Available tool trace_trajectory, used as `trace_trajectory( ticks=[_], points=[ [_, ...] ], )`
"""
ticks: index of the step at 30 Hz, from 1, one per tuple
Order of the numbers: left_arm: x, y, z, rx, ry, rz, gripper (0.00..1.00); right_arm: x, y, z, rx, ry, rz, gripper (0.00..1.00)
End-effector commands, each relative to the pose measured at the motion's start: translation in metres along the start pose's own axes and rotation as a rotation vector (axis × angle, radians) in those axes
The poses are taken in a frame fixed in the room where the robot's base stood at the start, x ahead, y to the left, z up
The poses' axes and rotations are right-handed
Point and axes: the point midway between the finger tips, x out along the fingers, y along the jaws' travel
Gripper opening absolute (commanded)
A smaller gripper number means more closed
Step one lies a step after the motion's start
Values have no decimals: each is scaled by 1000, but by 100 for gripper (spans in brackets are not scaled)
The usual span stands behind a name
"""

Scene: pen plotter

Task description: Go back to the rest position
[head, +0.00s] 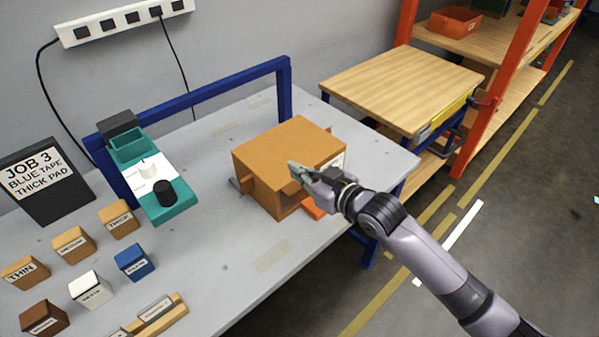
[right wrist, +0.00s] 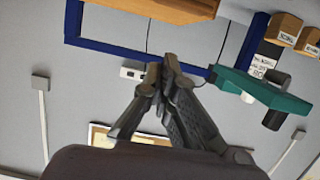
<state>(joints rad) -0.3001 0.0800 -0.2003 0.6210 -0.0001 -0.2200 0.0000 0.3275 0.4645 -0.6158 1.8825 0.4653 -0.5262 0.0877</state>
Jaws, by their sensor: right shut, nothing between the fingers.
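My right gripper (head: 300,172) is shut and empty. In the head view it is in front of the right side of an orange-brown box (head: 285,147) on the grey table; I cannot tell whether it touches the box. In the right wrist view its fingers (right wrist: 163,80) meet at the tips, with the wall behind them and nothing between them. My left gripper is in neither view.
The grey table (head: 225,255) also bears a teal machine (head: 175,203), a dark job sign (head: 45,180) and several small labelled blocks. A blue frame (head: 215,90) stands at the back. A wooden-topped cart (head: 400,85) and orange shelving are at right, beside open floor.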

Motion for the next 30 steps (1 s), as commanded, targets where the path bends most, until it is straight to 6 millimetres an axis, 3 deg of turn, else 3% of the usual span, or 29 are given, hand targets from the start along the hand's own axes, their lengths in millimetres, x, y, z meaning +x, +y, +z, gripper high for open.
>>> trace_trajectory(
  ticks=[6, 12, 23, 26, 30],
  points=[
    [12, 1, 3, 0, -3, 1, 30, -50, 0, 6, -2, -4, 0, 0],
    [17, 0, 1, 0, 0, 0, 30, -84, 1, 5, -1, -3, 0, 0],
    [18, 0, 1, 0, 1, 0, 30, -99, -1, 4, 3, -5, 1, 0],
    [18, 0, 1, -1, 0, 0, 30, -101, -6, 19, 15, -46, 17, 0],
    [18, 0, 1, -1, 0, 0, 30, -118, -20, 70, 63, -210, 87, 0]
  ],
)
